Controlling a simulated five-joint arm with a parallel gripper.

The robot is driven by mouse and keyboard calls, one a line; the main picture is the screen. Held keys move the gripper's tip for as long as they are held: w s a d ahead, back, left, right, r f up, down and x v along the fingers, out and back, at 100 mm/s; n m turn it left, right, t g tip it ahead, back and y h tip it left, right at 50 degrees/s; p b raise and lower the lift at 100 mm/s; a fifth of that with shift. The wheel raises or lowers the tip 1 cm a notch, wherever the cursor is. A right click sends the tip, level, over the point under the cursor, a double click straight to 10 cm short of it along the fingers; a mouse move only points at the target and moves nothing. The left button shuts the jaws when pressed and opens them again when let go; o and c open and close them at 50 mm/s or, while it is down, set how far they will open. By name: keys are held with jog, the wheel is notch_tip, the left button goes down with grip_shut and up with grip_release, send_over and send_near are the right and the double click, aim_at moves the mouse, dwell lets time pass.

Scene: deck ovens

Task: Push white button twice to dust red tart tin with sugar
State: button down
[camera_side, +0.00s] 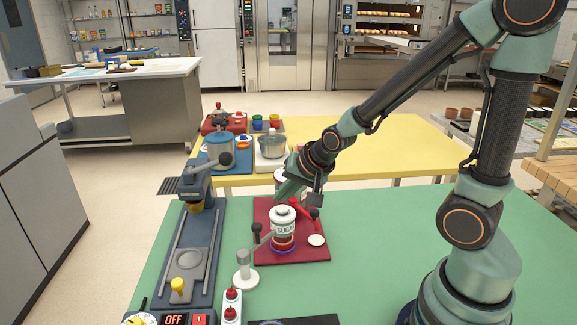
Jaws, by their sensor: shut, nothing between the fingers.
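A white canister labelled SUGAR (284,220) stands over the red board (262,208) on the green table. A red tin-like piece (284,241) shows just beneath it, with a blue-purple rim around its foot; the canister hides most of it. A round white disc (316,240), which looks like the white button, lies on the board's right side.
Red arms with dark knobs (302,211) stand beside the canister. A blue-grey machine (188,260) fills the table's left. Red-topped shakers (232,296) stand in front. The green table right of the board is clear.

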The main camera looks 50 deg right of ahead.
aim_at(284, 209)
jog(key=shift+d+f, duration=0.1)
jog(key=shift+f, duration=0.35)
jog(key=shift+f, duration=0.45)
dwell(0.8)
dwell(0.3)
jog(key=shift+r, duration=0.9)
jog(key=shift+r, duration=2.5)
